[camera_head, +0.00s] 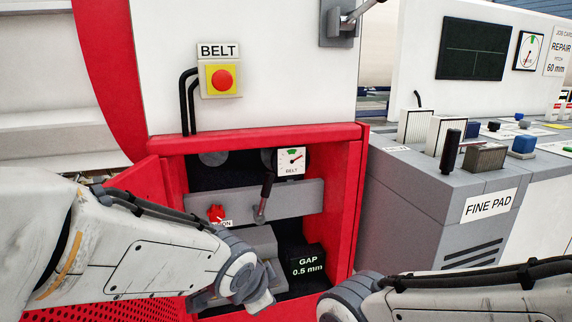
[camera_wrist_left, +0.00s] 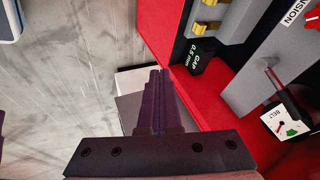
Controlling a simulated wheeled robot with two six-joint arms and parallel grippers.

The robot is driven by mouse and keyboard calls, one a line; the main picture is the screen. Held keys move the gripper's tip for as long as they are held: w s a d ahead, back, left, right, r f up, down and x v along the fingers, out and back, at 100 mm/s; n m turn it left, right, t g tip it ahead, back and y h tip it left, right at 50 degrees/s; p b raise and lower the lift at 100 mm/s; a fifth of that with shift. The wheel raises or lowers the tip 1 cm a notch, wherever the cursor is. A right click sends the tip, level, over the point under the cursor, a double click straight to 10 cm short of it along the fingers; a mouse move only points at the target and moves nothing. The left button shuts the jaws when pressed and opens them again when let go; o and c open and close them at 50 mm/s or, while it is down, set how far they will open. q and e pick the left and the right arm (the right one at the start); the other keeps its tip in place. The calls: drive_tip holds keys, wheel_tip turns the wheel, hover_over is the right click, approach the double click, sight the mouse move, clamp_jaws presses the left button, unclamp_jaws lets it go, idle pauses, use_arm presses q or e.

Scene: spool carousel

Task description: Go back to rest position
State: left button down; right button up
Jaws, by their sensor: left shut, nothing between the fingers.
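My left gripper (camera_wrist_left: 158,98) shows in the left wrist view. Its two dark fingers are together with nothing between them. The grey floor, a pale block and the edge of a red cabinet lie behind the fingers. In the head view my left arm comes in from the left, and its wrist is in front of the open red cabinet (camera_head: 343,205). The left fingers cannot be made out there. My right arm comes in at the lower right, with its gripper out of the picture.
Inside the cabinet are a lever (camera_head: 264,195), a red knob (camera_head: 216,214), a BELT gauge (camera_head: 291,161) and a GAP 0.5 mm display (camera_head: 304,265). A red button (camera_head: 222,79) is above. A grey FINE PAD bench (camera_head: 430,210) stands right. Floor (camera_wrist_left: 60,100) is open beside the left gripper.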

use_arm(q)
drive_tip(key=s+a+f+n+g+y+p, duration=0.15)
drive_tip(key=s+n+g, duration=0.45)
drive_tip(key=s, duration=1.4)
wheel_tip(320, 180, up, 29)
drive_tip(key=p, duration=2.9)
drive_tip(key=shift+w+d+f, duration=0.2)
drive_tip(key=shift+w+d, duration=0.05)
drive_tip(key=shift+w, duration=0.2)
